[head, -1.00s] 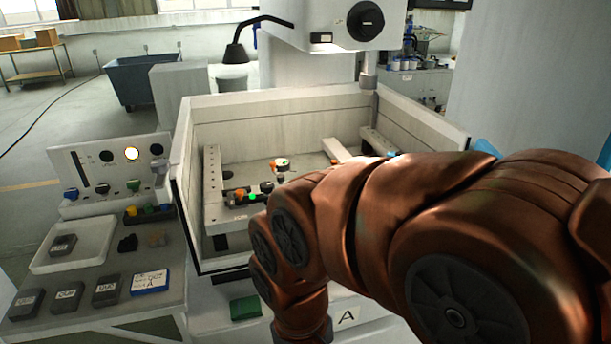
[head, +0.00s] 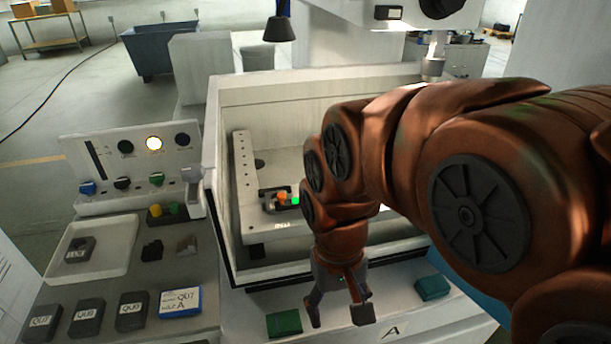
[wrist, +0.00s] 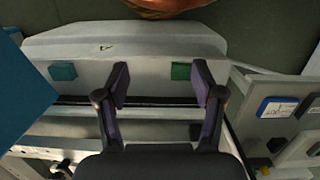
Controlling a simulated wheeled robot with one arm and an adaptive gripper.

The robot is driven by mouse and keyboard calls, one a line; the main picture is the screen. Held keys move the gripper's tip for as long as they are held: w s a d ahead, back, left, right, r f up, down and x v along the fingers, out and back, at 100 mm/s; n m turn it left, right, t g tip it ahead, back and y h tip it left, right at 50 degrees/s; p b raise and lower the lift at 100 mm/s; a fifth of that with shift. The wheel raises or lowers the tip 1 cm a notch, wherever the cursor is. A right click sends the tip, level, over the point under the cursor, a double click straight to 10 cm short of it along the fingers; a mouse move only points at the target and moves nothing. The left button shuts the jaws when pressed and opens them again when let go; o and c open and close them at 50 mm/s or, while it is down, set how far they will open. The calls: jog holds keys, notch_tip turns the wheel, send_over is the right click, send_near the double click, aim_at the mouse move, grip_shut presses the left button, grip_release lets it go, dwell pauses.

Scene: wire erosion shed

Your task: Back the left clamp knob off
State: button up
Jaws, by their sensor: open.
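In the head view an orange knob (head: 281,197) with a bright green spot beside it sits on a dark clamp (head: 268,204). My gripper (head: 339,314) is open and empty. It hangs outside the tank, in front of its front wall, to the right of and nearer than the knob. The wrist view shows both fingers of my gripper (wrist: 162,85) spread apart with nothing between them. My arm hides the right part of the tank's inside. I cannot make out the orange knob in the wrist view.
The tank's front wall (head: 330,266) stands between gripper and clamp. Two green blocks (head: 284,323) (head: 433,288) are on the front ledge. A control panel (head: 135,170), a white tray (head: 92,247) and several labelled dark blocks (head: 86,316) are at the left. A machine head overhangs the back.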

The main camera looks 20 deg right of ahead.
jog(key=w+d+r+m, duration=0.2)
jog(key=w+d+m, duration=0.1)
jog(key=w, duration=0.7)
jog(key=w+d+r+m+t+p, duration=0.1)
jog(key=w+d+r+m, duration=0.2)
jog(key=w, duration=0.7)
jog(key=w+d+r+m+p, duration=0.1)
jog(key=w+d+m, duration=0.3)
jog(key=w, duration=0.6)
jog(key=shift+r+m+t, duration=0.3)
jog(key=shift+r+m, duration=0.2)
jog(key=shift+r, duration=0.3)
jog(key=shift+w+d+f, duration=0.1)
jog(key=shift+w+d, duration=0.05)
jog(key=shift+w, duration=0.05)
jog(key=shift+s+f, duration=0.1)
jog(key=shift+f, duration=0.5)
jog(key=shift+f+p, duration=1.3)
jog(key=shift+f, duration=1.9)
jog(key=shift+c, duration=0.3)
jog(key=c, duration=1.1)
jog(key=shift+f+b, duration=0.1)
jog(key=shift+b, duration=0.25)
